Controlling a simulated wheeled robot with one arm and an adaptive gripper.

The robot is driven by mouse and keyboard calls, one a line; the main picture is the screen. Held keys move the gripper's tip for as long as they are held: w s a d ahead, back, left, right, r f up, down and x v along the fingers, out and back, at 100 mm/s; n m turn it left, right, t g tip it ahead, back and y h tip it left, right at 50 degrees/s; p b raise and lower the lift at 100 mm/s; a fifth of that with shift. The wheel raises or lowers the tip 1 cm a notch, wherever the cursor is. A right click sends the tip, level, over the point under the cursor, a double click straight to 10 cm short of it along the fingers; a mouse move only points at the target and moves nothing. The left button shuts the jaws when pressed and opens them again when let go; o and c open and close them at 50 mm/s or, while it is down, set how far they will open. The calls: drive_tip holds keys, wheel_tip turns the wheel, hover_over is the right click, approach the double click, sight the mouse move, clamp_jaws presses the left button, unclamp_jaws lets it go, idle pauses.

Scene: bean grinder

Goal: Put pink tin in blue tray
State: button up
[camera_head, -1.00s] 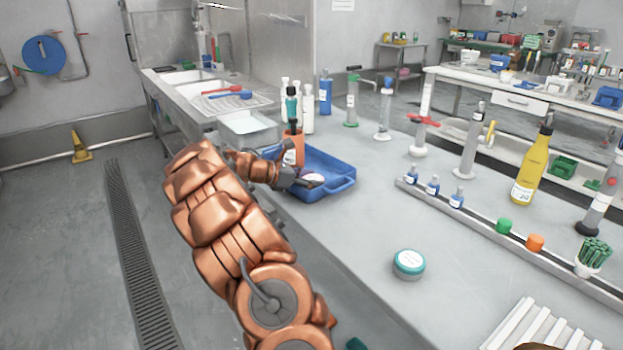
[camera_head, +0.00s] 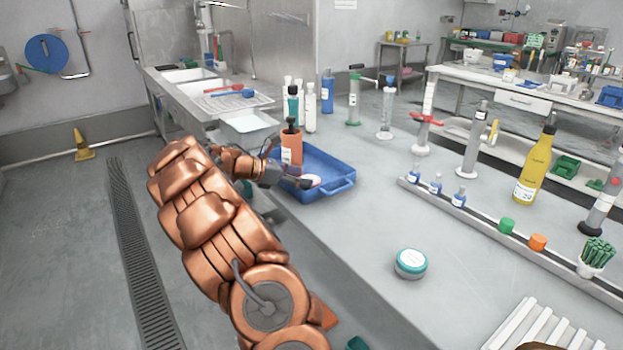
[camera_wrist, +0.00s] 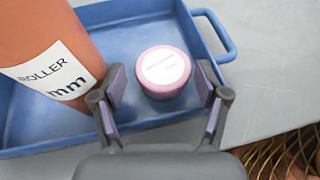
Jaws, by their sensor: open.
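The pink tin (camera_wrist: 163,72) with a white-labelled lid sits lid up inside the blue tray (camera_wrist: 95,11), on its floor, at the side by the tray's handle. In the head view the tin (camera_head: 313,181) shows only in part beside my gripper (camera_head: 301,182). In the wrist view my gripper (camera_wrist: 160,92) is open, its two fingers left and right of the tin with gaps on both sides. The blue tray (camera_head: 340,166) stands on the bench near its left edge.
An orange roller bottle (camera_wrist: 45,45) is at the tray's left, close to my left finger in the wrist view. White bottles (camera_head: 310,107) stand behind the tray. A teal-rimmed tin (camera_head: 411,263) lies nearer on the bench.

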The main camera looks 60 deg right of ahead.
drive_tip(key=v, duration=0.6)
drive_tip(key=shift+w+r, duration=0.1)
drive_tip(key=shift+r, duration=0.05)
drive_tip(key=shift+w+a+r, duration=0.3)
drive_tip(key=shift+w+a, duration=0.05)
drive_tip(key=shift+a, duration=0.15)
drive_tip(key=shift+a+r, duration=0.1)
drive_tip(key=shift+a, duration=0.1)
drive_tip(key=s+a+f+m+t+y, duration=0.2)
drive_tip(key=s+a, duration=0.4)
drive_tip(key=a, duration=1.1)
drive_tip(key=s+a+f+m+t+y, duration=0.2)
drive_tip(key=s+a+f+m+y, duration=0.2)
drive_tip(key=a, duration=1.3)
drive_tip(key=s+a+f+m+t+y, duration=0.1)
drive_tip(key=s+a+f+m+y, duration=0.2)
drive_tip(key=s+a, duration=0.6)
drive_tip(key=a+y, duration=0.1)
drive_tip(key=a, duration=0.6)
drive_tip(key=shift+s+a+m+t, duration=0.4)
wheel_tip(320, 180, up, 18)
drive_tip(key=t+p, duration=0.1)
drive_tip(key=p, duration=1.6)
drive_tip(key=shift+w, duration=0.5)
